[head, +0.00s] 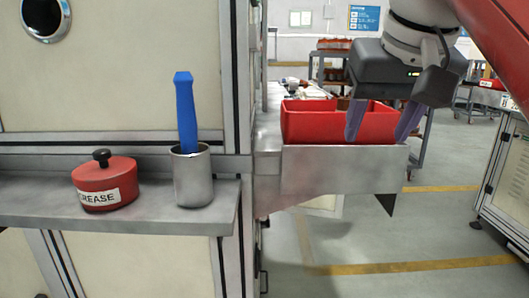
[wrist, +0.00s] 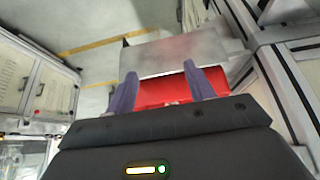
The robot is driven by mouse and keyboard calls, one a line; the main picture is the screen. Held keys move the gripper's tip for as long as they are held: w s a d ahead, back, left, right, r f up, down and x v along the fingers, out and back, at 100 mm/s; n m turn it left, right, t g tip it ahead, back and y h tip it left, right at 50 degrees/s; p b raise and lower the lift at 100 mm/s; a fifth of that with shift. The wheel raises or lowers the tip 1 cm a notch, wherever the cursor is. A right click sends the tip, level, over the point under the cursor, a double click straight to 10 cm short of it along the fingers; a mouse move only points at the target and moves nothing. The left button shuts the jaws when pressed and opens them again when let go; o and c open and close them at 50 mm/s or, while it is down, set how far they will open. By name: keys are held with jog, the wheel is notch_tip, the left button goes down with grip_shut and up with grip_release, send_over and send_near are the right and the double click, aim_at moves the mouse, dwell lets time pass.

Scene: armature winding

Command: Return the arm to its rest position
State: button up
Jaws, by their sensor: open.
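My gripper (head: 380,122) is open, its two purple fingers pointing down at the red bin (head: 310,122) on a grey metal bracket (head: 340,168). In the head view the fingers overlap the right part of the bin. In the wrist view my gripper (wrist: 160,88) has its fingers apart with nothing between them, and the red bin (wrist: 160,91) shows behind them. Whether the fingers are inside or in front of the bin I cannot tell. Most of the bin's inside is hidden.
A shelf (head: 120,217) on the left holds a red grease pot (head: 104,182) and a metal cup (head: 192,178) with a blue-handled tool (head: 186,110). A machine cabinet (head: 110,70) stands behind. Open floor (head: 420,225) with yellow lines lies at the right.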

jog(key=s+f, duration=0.3)
jog(key=f, duration=1.4)
jog(key=s+f, duration=0.4)
jog(key=f, duration=1.3)
jog(key=shift+d, duration=0.35)
jog(key=shift+s, duration=0.1)
